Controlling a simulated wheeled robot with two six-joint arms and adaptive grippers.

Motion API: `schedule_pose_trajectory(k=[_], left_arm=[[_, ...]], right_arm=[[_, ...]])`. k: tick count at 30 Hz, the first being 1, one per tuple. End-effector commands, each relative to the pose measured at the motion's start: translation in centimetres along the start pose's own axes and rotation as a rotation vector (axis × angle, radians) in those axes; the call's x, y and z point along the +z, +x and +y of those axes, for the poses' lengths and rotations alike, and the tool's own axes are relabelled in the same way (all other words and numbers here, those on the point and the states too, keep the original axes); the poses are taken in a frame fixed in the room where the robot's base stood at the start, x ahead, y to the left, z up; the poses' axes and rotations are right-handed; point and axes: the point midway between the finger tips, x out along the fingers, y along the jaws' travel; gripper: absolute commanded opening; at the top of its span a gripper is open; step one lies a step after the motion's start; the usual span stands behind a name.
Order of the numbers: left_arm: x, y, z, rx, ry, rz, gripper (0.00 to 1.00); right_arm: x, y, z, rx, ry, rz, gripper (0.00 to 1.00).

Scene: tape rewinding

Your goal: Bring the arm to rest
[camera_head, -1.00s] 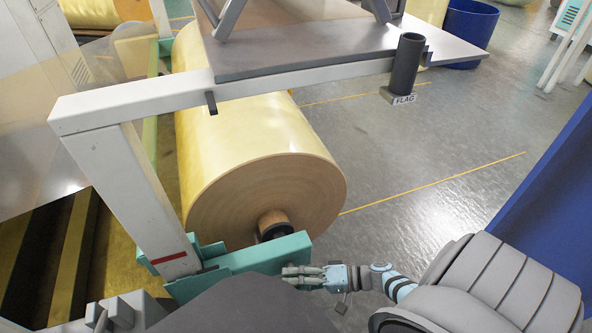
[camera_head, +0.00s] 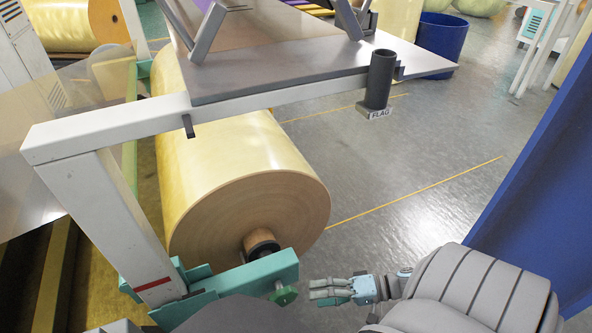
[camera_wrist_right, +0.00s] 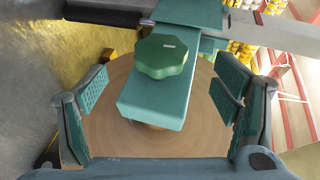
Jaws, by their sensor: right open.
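My right gripper (camera_head: 318,291) is open and empty, just right of the teal bracket arm (camera_head: 240,284) at the end of the big film roll (camera_head: 250,212). A green lobed knob (camera_head: 286,296) on that bracket's end sits a short gap left of the fingertips. In the right wrist view the knob (camera_wrist_right: 160,56) and bracket arm (camera_wrist_right: 158,100) show between the two spread padded fingers (camera_wrist_right: 163,80), with the roll's brown end face behind. No left gripper can be made out.
A white frame (camera_head: 90,140) with a grey tabletop (camera_head: 290,68) stands over the roll. A blue panel (camera_head: 530,160) rises at the right. Open grey floor (camera_head: 430,140) lies between.

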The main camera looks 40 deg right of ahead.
Motion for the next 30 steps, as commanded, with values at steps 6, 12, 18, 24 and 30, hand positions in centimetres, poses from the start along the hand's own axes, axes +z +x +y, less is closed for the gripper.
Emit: schedule_pose_trajectory(k=[6,12,18,24,30], left_arm=[[0.0,0.0,0.0,0.000,0.000,-0.001,0.45],[0.1,0.0,0.0,0.000,0.000,-0.001,0.45],[0.1,0.0,0.0,0.000,0.000,-0.001,0.45],[0.0,0.0,0.0,0.000,0.000,-0.001,0.45],[0.0,0.0,0.0,0.000,0.000,-0.001,0.45]], right_arm=[[0.0,-2.6,0.0,0.001,0.000,0.000,0.82],[0.0,-2.6,0.0,-0.001,0.000,0.000,0.82],[0.0,-2.5,0.0,-0.001,0.000,0.000,0.82],[0.0,-2.5,0.0,-0.001,0.018,0.000,0.82],[6.1,-1.1,2.2,0.181,0.082,-0.319,0.82]])
